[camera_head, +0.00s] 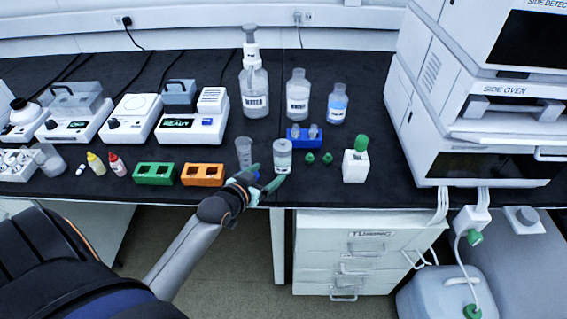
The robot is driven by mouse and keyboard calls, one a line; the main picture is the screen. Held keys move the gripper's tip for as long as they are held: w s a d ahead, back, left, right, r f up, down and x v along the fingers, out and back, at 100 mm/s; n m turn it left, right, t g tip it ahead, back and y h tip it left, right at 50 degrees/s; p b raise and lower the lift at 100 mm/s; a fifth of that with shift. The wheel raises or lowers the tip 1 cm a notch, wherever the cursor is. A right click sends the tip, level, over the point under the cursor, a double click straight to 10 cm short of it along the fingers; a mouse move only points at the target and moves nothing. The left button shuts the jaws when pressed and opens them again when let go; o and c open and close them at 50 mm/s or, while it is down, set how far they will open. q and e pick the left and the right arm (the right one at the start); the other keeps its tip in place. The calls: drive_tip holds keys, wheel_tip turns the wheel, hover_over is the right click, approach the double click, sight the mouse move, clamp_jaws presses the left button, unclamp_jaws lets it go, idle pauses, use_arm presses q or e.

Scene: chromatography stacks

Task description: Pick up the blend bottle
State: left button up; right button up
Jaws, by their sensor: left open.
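A short clear bottle (283,158) with a pale label stands near the front edge of the dark bench; its label is too small to read, so I cannot confirm it is the blend bottle. My left gripper (266,177) reaches in from the lower left with its green-tipped fingers apart. The fingertips are at the bottle's left and lower front side; I cannot tell whether they touch it. A clear beaker (244,152) stands just left of the bottle, close to the fingers. My right gripper is not in view.
Behind is a blue rack (303,137); at right are green caps (326,158) and a white green-capped bottle (355,165). An orange rack (202,174) and green rack (154,173) stand left. Large bottles (297,95) stand behind; an instrument stack (470,110) bounds the right.

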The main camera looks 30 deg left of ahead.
sight(278, 166)
use_arm(q)
drive_tip(key=x, duration=0.3)
drive_tip(key=b+x, duration=0.1)
drive_tip(key=x, duration=0.5)
drive_tip(key=shift+d+f, duration=0.2)
drive_tip(key=shift+d, duration=0.05)
drive_tip(key=shift+s, duration=0.1)
drive_tip(key=c, duration=1.2)
drive_tip(key=shift+c, duration=0.5)
drive_tip(key=shift+r, duration=0.2)
